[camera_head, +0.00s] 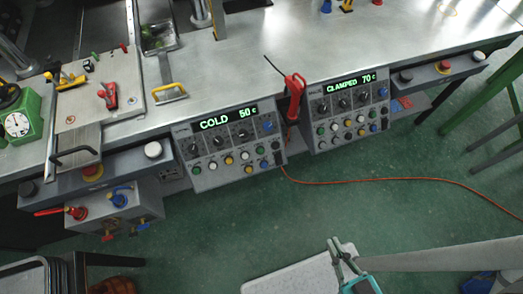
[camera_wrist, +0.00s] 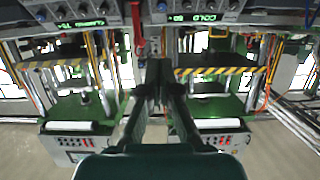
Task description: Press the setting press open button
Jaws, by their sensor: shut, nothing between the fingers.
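Two grey control panels hang on the bench's front edge. The left panel (camera_head: 228,150) shows "COLD 50 C" in green; the right panel (camera_head: 346,114) shows "CLAMPED 70 C". Each has dark knobs above rows of coloured buttons, with labels too small to read, so I cannot tell which is the setting press open button. In the wrist view, the picture is upside down, with the CLAMPED display (camera_wrist: 84,23) at upper left and the COLD display (camera_wrist: 194,17) at upper right. My gripper (camera_wrist: 158,72) is shut and empty, low in front of the bench and apart from both panels.
A red-handled tool (camera_head: 294,98) hangs between the panels, and an orange cable (camera_head: 400,180) runs across the green floor. Red and blue valves (camera_head: 112,200) stick out at left. A green frame (camera_head: 478,105) stands at right. Green presses (camera_wrist: 70,110) show below the bench in the wrist view.

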